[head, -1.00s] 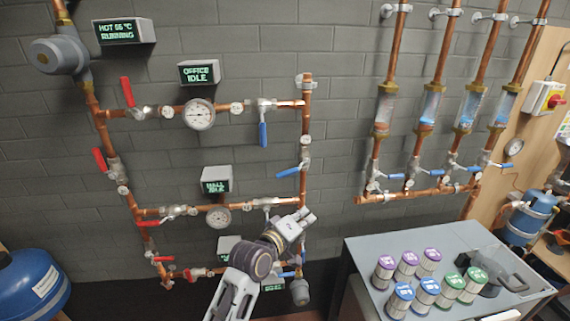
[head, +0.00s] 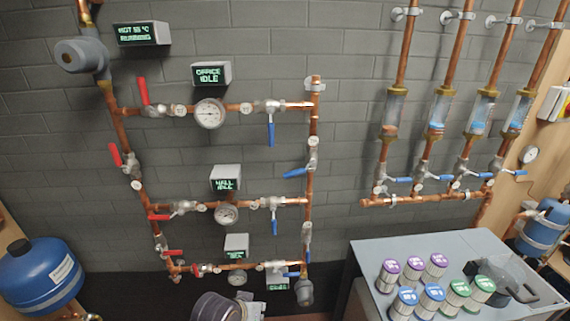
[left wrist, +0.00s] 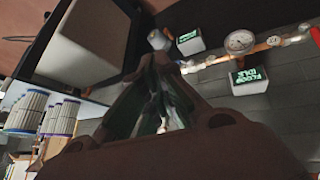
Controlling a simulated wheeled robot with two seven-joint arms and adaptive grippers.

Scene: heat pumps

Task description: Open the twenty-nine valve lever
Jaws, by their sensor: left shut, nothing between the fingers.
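Number tags on the valves are too small to read, so I cannot tell which lever is twenty-nine. Red levers show on the left pipes: upper (head: 143,90), left riser (head: 115,155), middle (head: 158,217) and lower ones (head: 172,253). Blue levers show on the right: upper (head: 270,133) and middle (head: 274,222) hang down, one on the riser (head: 295,173) lies nearly level, and a lower one (head: 292,274) is partly hidden. My left gripper (head: 254,310) is below the lowest pipe row, shut and empty. Its dark fingers (left wrist: 165,110) fill the middle of the left wrist view. My right gripper is out of view.
A grey table (head: 440,248) with several coloured-lid cans stands at the right. A blue tank (head: 40,272) stands at the left. Display boxes (head: 225,178) and gauges (head: 210,113) project from the wall.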

